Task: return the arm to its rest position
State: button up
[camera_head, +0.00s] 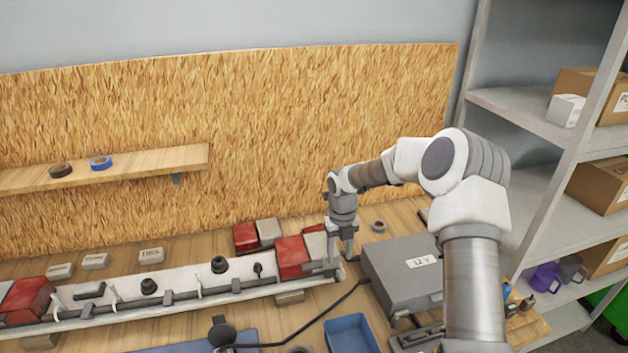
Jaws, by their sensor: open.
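My arm reaches from the lower right across the bench, bent at the elbow. My gripper (338,262) points down at the right end of the long white trailer frame (205,307). Its fingers are open, beside a red and white lamp block (292,257) at that end. I cannot tell whether a finger touches the block or the frame. A second red block (26,301) sits at the frame's left end. Dark round knobs (219,265) stand along the frame.
A grey 12 V box (399,272) stands close to the right of my gripper, with a black cable. A blue tray (352,335) lies in front. A wall shelf (130,168) holds tape rolls at left. Grey shelving (528,115) with boxes stands at right.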

jog(key=s+d+r+m+t+h+b, duration=0.1)
jog(key=s+r+m+b, duration=0.1)
jog(key=s+r+m, duration=0.7)
jog(key=s+d+r+m+t+h+b, duration=0.1)
jog(key=s+r+m+t+b, duration=0.1)
jog(key=s+r+m, duration=0.65)
jog(key=s+r+m+t+y+b, duration=0.1)
jog(key=s+r+m, duration=0.1)
jog(key=s+m, duration=0.6)
jog(key=s+r+m+t+y+b, duration=0.1)
jog(key=s+r+m, duration=0.1)
jog(key=s+m, duration=0.6)
jog(key=m, duration=0.5)
jog(key=shift+s+d+r+t, duration=0.25)
jog(key=shift+d+t, duration=0.05)
jog(key=shift+d, duration=0.05)
